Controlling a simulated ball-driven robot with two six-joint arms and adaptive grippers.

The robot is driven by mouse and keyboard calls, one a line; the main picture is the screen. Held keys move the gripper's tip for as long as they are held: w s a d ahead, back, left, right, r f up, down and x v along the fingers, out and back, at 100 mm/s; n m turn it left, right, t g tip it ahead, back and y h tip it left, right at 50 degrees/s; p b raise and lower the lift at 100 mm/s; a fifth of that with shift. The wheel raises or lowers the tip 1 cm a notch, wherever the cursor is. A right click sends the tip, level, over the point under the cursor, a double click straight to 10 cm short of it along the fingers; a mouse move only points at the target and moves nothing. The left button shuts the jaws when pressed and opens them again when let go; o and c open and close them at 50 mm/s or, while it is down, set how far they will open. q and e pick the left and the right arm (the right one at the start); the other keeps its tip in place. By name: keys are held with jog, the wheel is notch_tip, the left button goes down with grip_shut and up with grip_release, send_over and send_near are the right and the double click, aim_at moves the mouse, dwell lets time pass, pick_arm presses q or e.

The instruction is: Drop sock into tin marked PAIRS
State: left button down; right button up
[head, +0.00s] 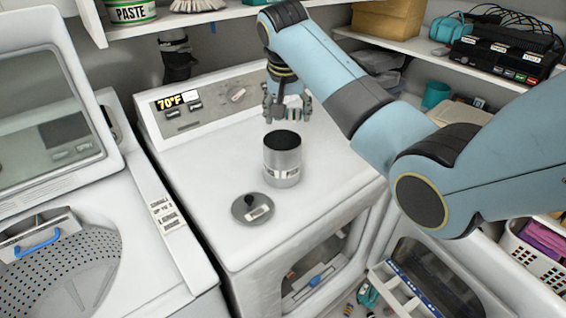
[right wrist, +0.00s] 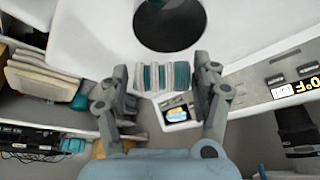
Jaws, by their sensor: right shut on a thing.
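The metal tin (head: 282,158) stands open and upright on the white dryer top, its dark inside facing up. Its label is only partly readable. The tin's dark mouth (right wrist: 170,22) is also at the top of the right wrist view. A round grey lid (head: 252,208) with a knob and a small label lies in front of the tin. My right gripper (head: 288,108) is above and behind the tin, apart from it. It is shut on the teal and white striped sock (right wrist: 165,76), held between its two fingers. My left gripper is out of view.
The dryer's control panel (head: 205,103) rises behind. A washer (head: 75,225) with its lid up stands at the left. An upper shelf (head: 165,22) holds a PASTE tin (head: 131,11) and a brush. The right shelves carry boxes and a black device (head: 505,50).

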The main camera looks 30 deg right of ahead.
jog(key=shift+f, duration=0.15)
jog(key=o, duration=1)
jog(key=v, duration=1.2)
